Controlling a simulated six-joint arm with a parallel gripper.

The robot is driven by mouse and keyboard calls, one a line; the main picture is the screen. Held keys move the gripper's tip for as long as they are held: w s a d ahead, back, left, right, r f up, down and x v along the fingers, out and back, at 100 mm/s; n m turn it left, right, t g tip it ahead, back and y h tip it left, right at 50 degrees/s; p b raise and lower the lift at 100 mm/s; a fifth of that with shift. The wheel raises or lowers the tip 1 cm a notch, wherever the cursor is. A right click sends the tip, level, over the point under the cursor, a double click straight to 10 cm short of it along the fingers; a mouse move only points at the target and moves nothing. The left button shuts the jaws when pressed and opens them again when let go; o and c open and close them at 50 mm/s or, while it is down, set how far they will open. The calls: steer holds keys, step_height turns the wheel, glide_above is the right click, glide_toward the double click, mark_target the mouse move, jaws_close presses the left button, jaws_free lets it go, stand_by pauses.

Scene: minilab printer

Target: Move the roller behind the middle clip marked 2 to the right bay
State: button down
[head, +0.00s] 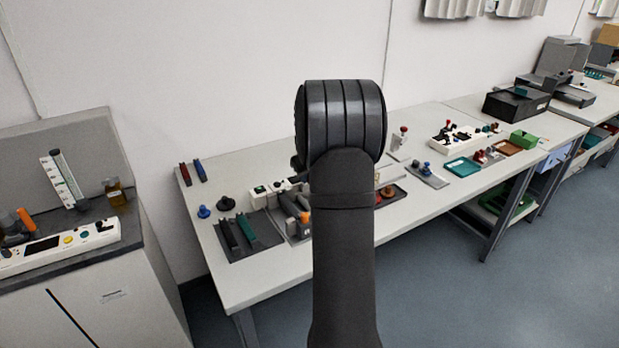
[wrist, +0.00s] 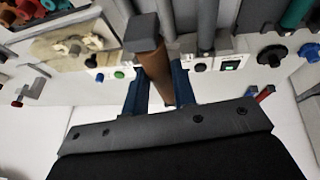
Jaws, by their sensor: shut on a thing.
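In the wrist view my gripper (wrist: 158,82) has its two blue fingers shut on a brown rod with a grey block end (wrist: 152,62). I cannot tell for sure whether this rod is the roller. Grey roller-like bars (wrist: 208,22) lie beside it, behind a white housing with a green display (wrist: 230,64). In the head view my arm hides the gripper and part of the grey tray of bars (head: 297,236). An orange piece (head: 305,217) shows there at the arm's edge. The clip marks and the bays are not readable.
A dark mat (head: 235,252) with a teal bar (head: 246,228) lies at the table's left. A blue knob (head: 204,211) and a black knob (head: 226,203) stand behind it. A dark red-lined tray (head: 390,195) is right of my arm. The table's front left is bare.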

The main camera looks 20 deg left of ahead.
steer(key=s+a+f, duration=0.3)
steer(key=s+a, duration=0.8)
steer(key=shift+s+f, duration=0.1)
steer(key=shift+f, duration=2.75)
steer(key=shift+f, duration=0.1)
steer(key=shift+f, duration=1.15)
steer(key=shift+f, duration=0.15)
steer(key=shift+f, duration=0.6)
steer(key=c, duration=1.1)
jaws_free()
